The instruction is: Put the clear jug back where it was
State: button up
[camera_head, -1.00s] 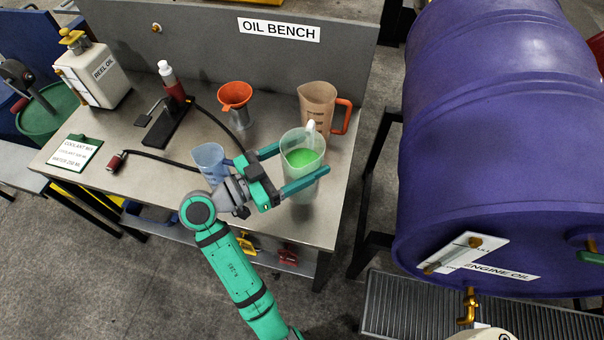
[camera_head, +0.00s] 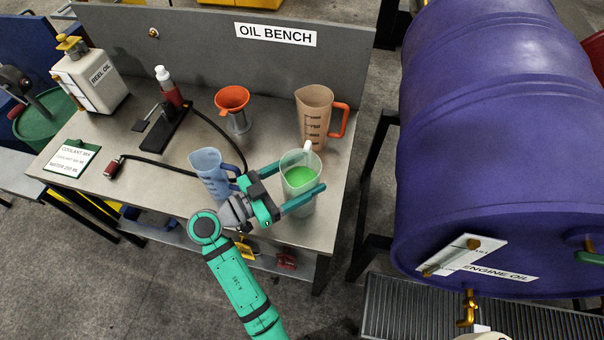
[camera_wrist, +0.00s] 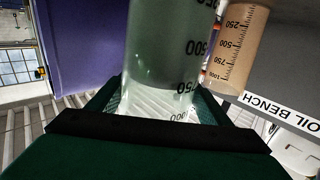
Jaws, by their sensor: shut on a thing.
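The clear jug (camera_head: 300,198) holds green liquid and is upright at the front right of the oil bench (camera_head: 332,210). My gripper (camera_head: 304,186) is shut on it, with one finger on each side of its body. In the wrist view the clear jug (camera_wrist: 165,50) stands between the fingers, its scale marks facing right. I cannot tell whether its base touches the bench top. A blue jug (camera_head: 211,174) stands just left of my gripper. A brown jug with an orange handle (camera_head: 314,118) stands behind the clear jug, and it also shows in the wrist view (camera_wrist: 236,45).
An orange funnel (camera_head: 232,98), a red-and-white bottle (camera_head: 168,88), a white reel oil can (camera_head: 90,78) and a coolant card (camera_head: 73,160) are on the bench. A purple engine oil drum (camera_head: 490,150) lies to the right, past a gap.

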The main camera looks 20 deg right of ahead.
jog(key=o, duration=2.1)
jog(key=shift+f, duration=0.1)
jog(key=shift+c, duration=0.2)
jog(key=shift+a, duration=0.25)
jog(key=s+a, duration=0.2)
jog(key=a, duration=0.9)
jog(key=shift+s+a, duration=0.15)
jog(key=shift+a, duration=0.05)
